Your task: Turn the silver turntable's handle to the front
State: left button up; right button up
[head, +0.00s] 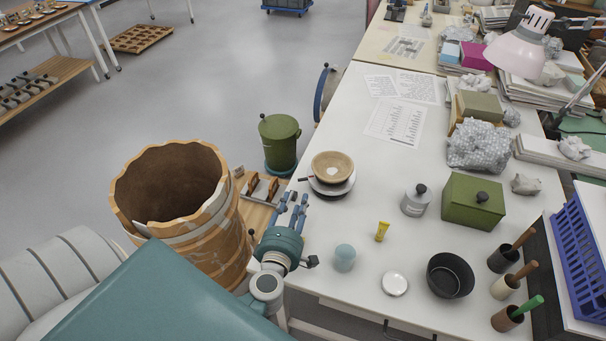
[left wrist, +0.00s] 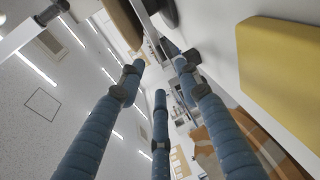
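The silver turntable (head: 345,188) stands on the white table near its left edge, with a tan bowl (head: 333,167) on top that hides most of it. My right gripper is not in view.
A large wooden-staved vessel (head: 240,230) stands left of my left gripper, and a green lidded bin (head: 279,140) behind it. On the table are a yellow tube (head: 382,231), a pale blue cup (head: 344,258), a grey canister (head: 416,200) and a black bowl (head: 450,275).

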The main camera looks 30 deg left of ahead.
aim_at(301, 180)
pick_arm(q)
jog(key=shift+w+a+f, duration=0.1)
jog(key=shift+w+a, duration=0.25)
jog(key=x, duration=0.4)
jog(key=shift+w+r, duration=0.1)
jog(key=shift+r, duration=0.15)
jog(key=x, duration=0.4)
jog(key=shift+f, duration=0.2)
jog(key=shift+w+a, duration=0.15)
jog(key=shift+w, duration=0.35)
jog(key=c, duration=0.7)
grip_shut()
jog(key=shift+f, duration=0.1)
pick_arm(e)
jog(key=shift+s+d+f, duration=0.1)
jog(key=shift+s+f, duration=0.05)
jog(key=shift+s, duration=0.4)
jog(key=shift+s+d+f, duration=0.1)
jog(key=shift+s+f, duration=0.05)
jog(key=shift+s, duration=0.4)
